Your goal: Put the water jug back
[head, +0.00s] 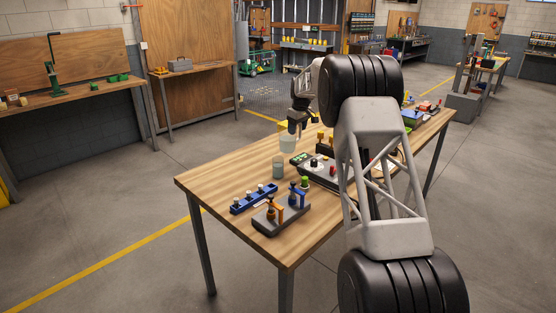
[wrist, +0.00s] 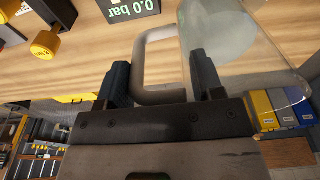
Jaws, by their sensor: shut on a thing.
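The water jug (head: 287,145) is a clear, pale vessel near the far left edge of the wooden table in the head view. In the wrist view the jug (wrist: 240,35) fills the upper right, with its pale loop handle (wrist: 153,62) between my dark fingers. My gripper (head: 297,125) is shut on that handle from above; its fingertips also show in the wrist view (wrist: 160,82). The jug looks about upright in the head view. I cannot tell whether its base touches the table. Part of the handle is hidden by my gripper.
A bluish cup (head: 278,168) stands on the table (head: 220,180) near the jug. A grey device (head: 322,169) is to the right. A blue rack (head: 254,198) and a grey stand with orange and blue parts (head: 281,214) are nearer. The table's left corner is clear.

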